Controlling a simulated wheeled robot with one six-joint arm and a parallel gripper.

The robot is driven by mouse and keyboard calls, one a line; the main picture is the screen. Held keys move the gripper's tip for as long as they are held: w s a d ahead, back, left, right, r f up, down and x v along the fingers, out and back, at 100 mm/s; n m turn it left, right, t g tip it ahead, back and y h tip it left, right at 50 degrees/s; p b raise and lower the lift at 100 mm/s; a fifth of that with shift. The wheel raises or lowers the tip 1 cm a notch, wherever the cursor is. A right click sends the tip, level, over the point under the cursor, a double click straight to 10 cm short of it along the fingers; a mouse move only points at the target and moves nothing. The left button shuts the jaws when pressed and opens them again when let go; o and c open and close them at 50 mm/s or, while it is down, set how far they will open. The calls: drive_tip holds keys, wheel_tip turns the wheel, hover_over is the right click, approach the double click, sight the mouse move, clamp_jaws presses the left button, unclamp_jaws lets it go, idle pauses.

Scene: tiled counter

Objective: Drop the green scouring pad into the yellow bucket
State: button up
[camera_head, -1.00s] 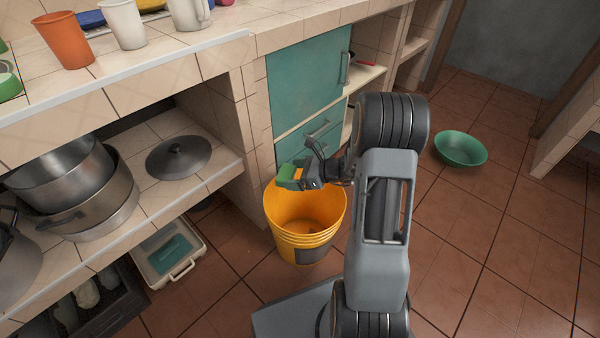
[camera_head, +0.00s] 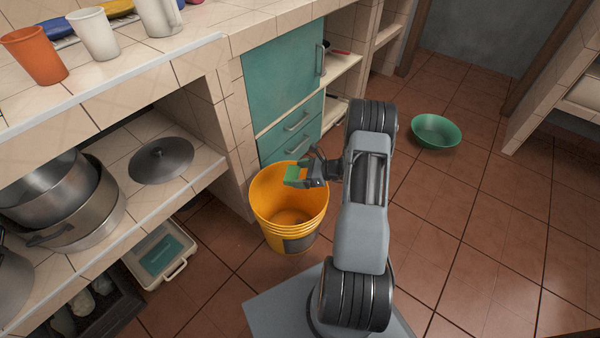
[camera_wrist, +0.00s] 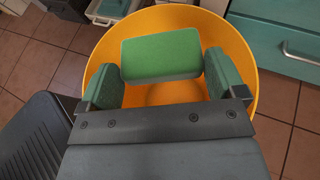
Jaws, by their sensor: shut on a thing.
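The green scouring pad (camera_head: 294,174) is a small block held between the fingers of my gripper (camera_head: 306,173). In the wrist view the pad (camera_wrist: 160,55) spans the space between the two green-faced fingertips of my gripper (camera_wrist: 163,78), which is shut on it. The yellow bucket (camera_head: 289,235) stands upright on the floor in front of the teal cabinet. The pad is over the bucket's open mouth, and the bucket's inside (camera_wrist: 245,65) shows around it in the wrist view. How high the pad is above the rim is hard to tell.
A teal cabinet (camera_head: 283,85) with drawers stands right behind the bucket. The tiled counter shelf with pots and a lid (camera_head: 161,160) is to the left. A caddy (camera_head: 160,258) sits on the floor. A green bowl (camera_head: 436,131) lies on open floor at right.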

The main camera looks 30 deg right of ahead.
wheel_tip(320, 180, down, 2)
drive_tip(key=shift+f+b, duration=0.1)
drive_tip(key=shift+b, duration=0.4)
drive_tip(key=o, duration=0.6)
drive_tip(key=p+v, duration=0.3)
drive_tip(key=v, duration=1.1)
drive_tip(key=shift+p, duration=0.35)
drive_tip(key=shift+w, duration=0.1)
